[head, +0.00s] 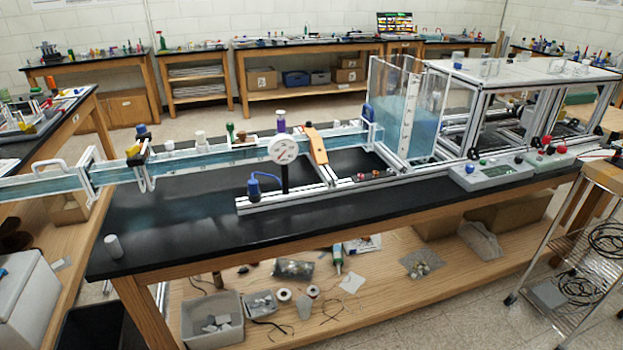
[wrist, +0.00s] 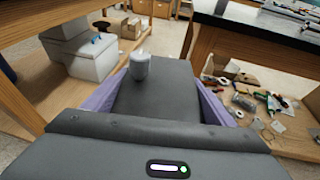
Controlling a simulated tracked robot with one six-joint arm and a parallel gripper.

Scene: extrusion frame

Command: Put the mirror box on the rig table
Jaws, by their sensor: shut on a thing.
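In the wrist view my gripper (wrist: 160,80) has a purple finger along each side of a dark grey block (wrist: 155,103) with a pale rounded knob (wrist: 140,66) on top. The fingers are shut on this block, which I take to be the mirror box. Its underside and far face are hidden. The long table with a black top (head: 180,222), which I take to be the rig table, carries the extrusion frame in the head view. In the wrist view its edge is at the upper right, apart from the block. My gripper does not show in the head view.
A long water channel (head: 225,157), a dial gauge (head: 283,150) and a clear tank (head: 405,110) stand on the table. A small white cylinder (head: 112,246) stands near its left front corner. The front left of the top is mostly bare. A wire cart (head: 575,260) stands right.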

